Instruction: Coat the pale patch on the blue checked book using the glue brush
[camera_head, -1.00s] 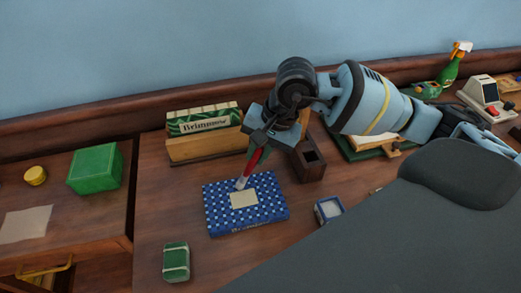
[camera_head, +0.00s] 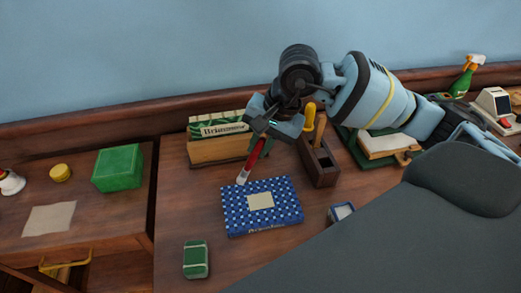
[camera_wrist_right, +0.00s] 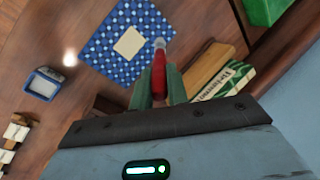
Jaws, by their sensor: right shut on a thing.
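The blue checked book (camera_head: 235,221) lies flat on the table, with a pale rectangular patch (camera_head: 260,201) on its cover. Both also show in the wrist view, the book (camera_wrist_right: 103,53) and the patch (camera_wrist_right: 129,42). My right gripper (camera_head: 266,137) is shut on the glue brush (camera_head: 254,158), which has a red handle and a pale tip pointing down. In the wrist view the brush (camera_wrist_right: 159,72) has its tip at the book's edge, apart from the patch. I cannot tell whether the tip touches anything. My left gripper is out of view.
A dark wooden holder (camera_head: 320,164) with yellow-handled tools stands right of the brush. A green patterned book in a wooden rack (camera_head: 217,151) stands behind. A small blue box (camera_head: 341,213) and a green block (camera_head: 195,260) are near the book.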

